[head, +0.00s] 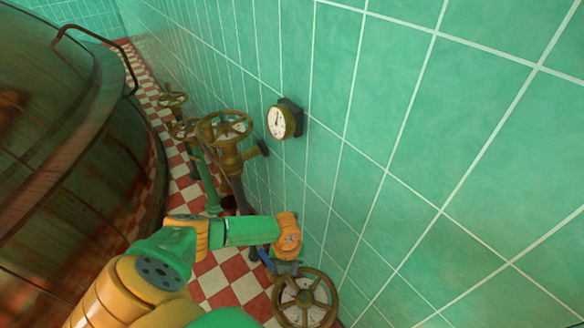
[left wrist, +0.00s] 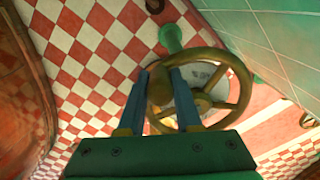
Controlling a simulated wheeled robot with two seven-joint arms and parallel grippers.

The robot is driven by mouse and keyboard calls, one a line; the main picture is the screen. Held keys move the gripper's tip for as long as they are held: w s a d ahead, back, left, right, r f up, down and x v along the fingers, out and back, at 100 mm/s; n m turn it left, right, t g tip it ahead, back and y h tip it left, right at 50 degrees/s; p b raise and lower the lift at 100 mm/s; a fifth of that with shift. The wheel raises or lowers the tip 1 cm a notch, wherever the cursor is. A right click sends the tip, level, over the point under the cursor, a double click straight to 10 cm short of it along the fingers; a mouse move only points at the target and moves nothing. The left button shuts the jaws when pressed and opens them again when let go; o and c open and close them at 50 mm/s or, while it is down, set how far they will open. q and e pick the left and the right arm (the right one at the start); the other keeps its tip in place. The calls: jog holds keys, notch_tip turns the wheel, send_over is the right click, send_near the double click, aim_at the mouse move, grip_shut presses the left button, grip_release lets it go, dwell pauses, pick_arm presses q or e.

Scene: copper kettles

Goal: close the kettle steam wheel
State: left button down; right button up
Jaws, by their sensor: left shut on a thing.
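A brass hand wheel with spokes (head: 329,286) sits low by the tiled wall, at the bottom of the head view. It fills the middle of the left wrist view (left wrist: 243,85), with a pale round thing behind its spokes. My left gripper (head: 284,269) is at the wheel's upper left edge. In the left wrist view its two blue fingers (left wrist: 161,85) straddle the left part of the rim and are shut on it. My right gripper is in neither view.
A large copper kettle (head: 60,150) with a rail stands at the left. More brass wheels (head: 226,126) on pipes stand along the green wall, beside a white dial gauge (head: 278,122). Red and white checkered floor (head: 222,283) shows between kettle and wall.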

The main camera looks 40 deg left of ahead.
pick_arm(q)
jog(key=shift+w+d, duration=0.15)
jog(key=shift+w, duration=0.2)
dwell(0.3)
jog(key=c, duration=0.6)
grip_release()
jog(key=shift+d, duration=0.1)
notch_tip(320, 180, up, 7)
jog(key=shift+r+p, duration=0.1)
jog(key=shift+p, duration=0.6)
